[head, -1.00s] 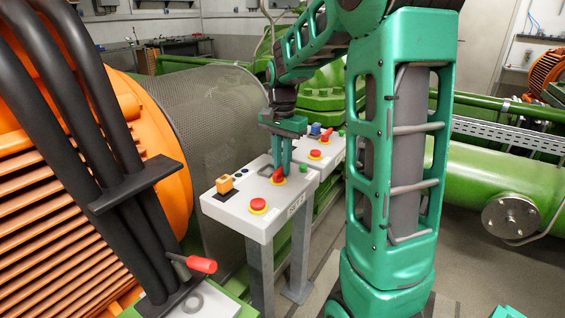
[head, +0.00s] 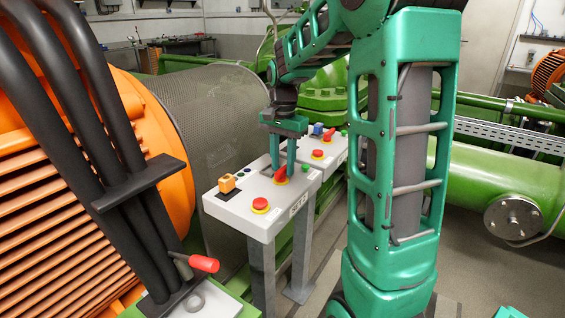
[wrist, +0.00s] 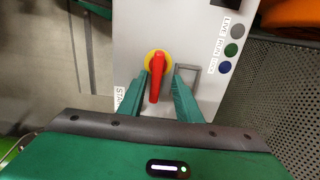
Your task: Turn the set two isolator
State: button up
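The isolator is a red lever handle on a yellow disc (wrist: 157,77), on top of the near grey control box (head: 232,204); it also shows in the head view (head: 281,175). The box's front label reads "SET", its number too small to be sure of. My gripper (wrist: 163,74) is over the handle, also seen in the head view (head: 282,168). Its green fingers are open, one on each side of the handle. In the wrist view the left finger is close to the handle and the right one stands apart from it. Whether either touches is unclear.
A red push button (head: 261,204) and an orange-yellow block (head: 227,183) are on the same box. A second similar box (head: 335,150) stands behind it. Dark pipes (head: 85,120) and an orange ribbed machine (head: 40,180) fill the left.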

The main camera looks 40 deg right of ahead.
notch_tip(320, 180, up, 11)
dwell(0.5)
jog(key=shift+f, duration=0.15)
jog(key=s+a+f+n, duration=0.2)
jog(key=s+f, duration=0.4)
jog(key=s, duration=0.8)
jog(key=s+a+f+n, duration=0.1)
jog(key=s+f+n, duration=0.4)
jog(key=s, duration=0.9)
notch_tip(320, 180, down, 2)
jog(key=shift+a+f+n, duration=0.25)
jog(key=shift+a+n, duration=0.05)
jog(key=shift+a, duration=0.1)
jog(key=shift+s, duration=0.1)
jog(key=shift+w+f, duration=0.2)
jog(key=shift+w, duration=0.45)
